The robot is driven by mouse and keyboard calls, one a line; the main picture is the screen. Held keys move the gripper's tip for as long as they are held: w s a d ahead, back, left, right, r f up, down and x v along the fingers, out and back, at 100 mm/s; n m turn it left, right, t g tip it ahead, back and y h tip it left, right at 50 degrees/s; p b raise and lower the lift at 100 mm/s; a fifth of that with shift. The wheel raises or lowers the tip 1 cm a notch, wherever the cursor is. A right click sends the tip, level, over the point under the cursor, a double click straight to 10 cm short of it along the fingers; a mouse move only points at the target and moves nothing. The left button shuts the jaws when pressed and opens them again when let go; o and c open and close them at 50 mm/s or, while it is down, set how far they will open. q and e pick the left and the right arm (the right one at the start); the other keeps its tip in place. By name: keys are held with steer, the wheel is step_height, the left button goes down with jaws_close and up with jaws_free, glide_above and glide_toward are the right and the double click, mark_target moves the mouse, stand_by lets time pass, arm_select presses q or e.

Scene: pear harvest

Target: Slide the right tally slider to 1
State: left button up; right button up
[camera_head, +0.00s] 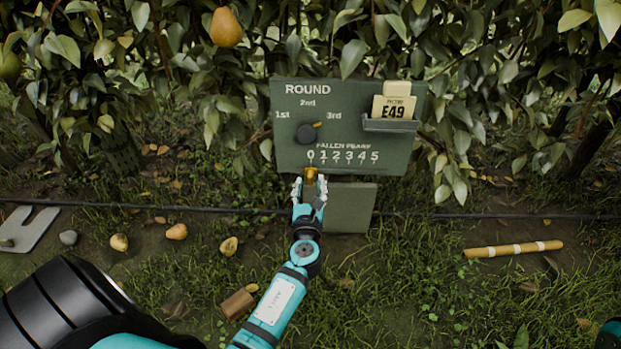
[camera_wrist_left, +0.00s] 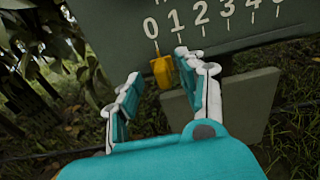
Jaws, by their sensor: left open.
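The green tally board (camera_head: 290,130) stands upright before the hedge, with "FALLEN PEARS" and a scale from 0 to 5 along its lower part. A yellow-orange slider (camera_head: 311,174) sits at the lower edge of the scale. In the left wrist view the slider (camera_wrist_left: 162,73) is below the 0 mark, left of the 1. My left gripper (camera_head: 309,188) is open just in front of the slider. In the left wrist view its fingers (camera_wrist_left: 160,82) are apart, with the slider showing between them, nearer the right finger; contact cannot be told. My right gripper is out of view.
A green panel (camera_head: 351,208) is just right of my left gripper. Fallen pears (camera_head: 176,232) and a banded stick (camera_head: 513,249) lie on the ground.

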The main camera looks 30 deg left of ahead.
mark_target(311, 179)
arm_select(q)
steer(key=shift+b+x, duration=0.4)
steer(key=shift+x, duration=1.95)
jaws_close()
steer(key=shift+d, duration=0.15)
